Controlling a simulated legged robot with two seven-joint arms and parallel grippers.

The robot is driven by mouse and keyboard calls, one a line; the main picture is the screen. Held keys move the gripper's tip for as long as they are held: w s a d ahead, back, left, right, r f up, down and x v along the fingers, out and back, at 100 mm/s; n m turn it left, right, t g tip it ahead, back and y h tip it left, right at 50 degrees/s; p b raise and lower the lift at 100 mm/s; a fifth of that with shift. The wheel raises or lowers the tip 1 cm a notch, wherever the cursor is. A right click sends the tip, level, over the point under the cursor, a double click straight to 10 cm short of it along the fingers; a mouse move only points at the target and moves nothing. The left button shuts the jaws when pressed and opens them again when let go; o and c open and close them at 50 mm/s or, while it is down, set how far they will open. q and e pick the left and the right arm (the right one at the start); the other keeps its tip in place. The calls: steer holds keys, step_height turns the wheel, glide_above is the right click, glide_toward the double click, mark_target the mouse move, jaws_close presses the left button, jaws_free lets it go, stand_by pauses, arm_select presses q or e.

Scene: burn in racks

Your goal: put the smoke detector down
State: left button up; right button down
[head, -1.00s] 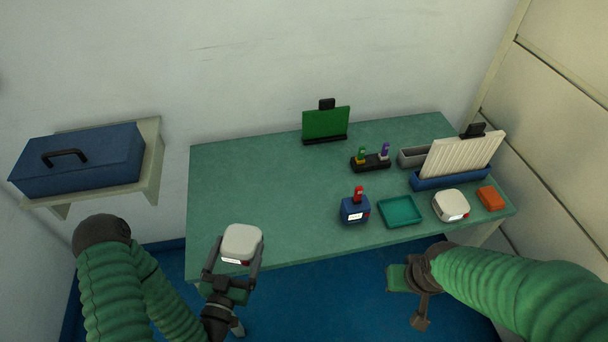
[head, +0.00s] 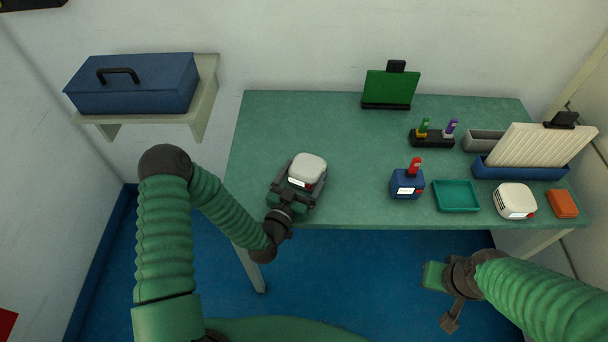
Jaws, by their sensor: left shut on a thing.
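A white smoke detector (head: 308,169) with a white label and a red spot is between the fingers of my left gripper (head: 300,184). The gripper is shut on it, over the left front part of the green table (head: 330,130). I cannot tell whether the detector touches the tabletop. A second white detector (head: 515,200) sits at the table's right front. My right gripper (head: 440,296) is in front of the table, below its edge; its jaws are not clear.
A green panel (head: 389,88), a black holder (head: 432,138) and a blue rack (head: 520,169) stand farther back. The table's left part is clear.

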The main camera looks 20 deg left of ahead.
arm_select(q)
steer(key=shift+s+d, duration=0.1)
steer(key=shift+d, duration=0.1)
steer(key=o, duration=1.4)
steer(key=shift+o, duration=0.2)
steer(key=shift+a, duration=0.1)
steer(key=shift+s, duration=0.1)
steer(key=s, duration=0.7)
steer(key=s+a, duration=0.1)
steer(key=s, duration=0.2)
steer(key=shift+s+a+f+b, duration=0.1)
steer(key=shift+s+b, duration=0.25)
steer(key=shift+b, duration=0.05)
steer(key=shift+s+a, duration=0.1)
steer(key=shift+s, duration=0.4)
